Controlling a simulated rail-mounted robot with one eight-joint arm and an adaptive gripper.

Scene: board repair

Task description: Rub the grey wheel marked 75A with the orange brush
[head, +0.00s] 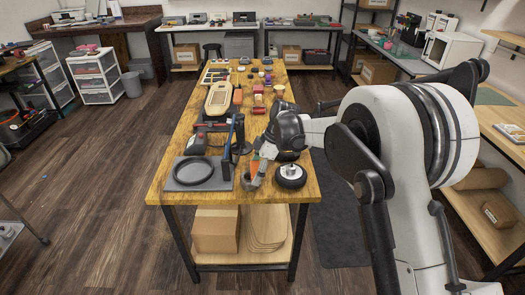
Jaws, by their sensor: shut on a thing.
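My gripper (263,158) is over the near right part of the wooden table. It is shut on what appears to be the orange brush (254,171), a small orange and grey shape low over the table top. A dark wheel with a pale hub (290,176) lies at the near right corner, just right of the brush. A gap shows between the brush and this wheel. I cannot read any marking on the wheel, so I cannot tell if it is 75A. My wrist hides part of the table behind.
A grey square mat (178,184) with a black ring (194,170) lies at the near left. A blue upright tool (239,135) stands close left of my gripper. A wooden board (218,99) and small parts crowd the table (167,155) further back. The near edge is close.

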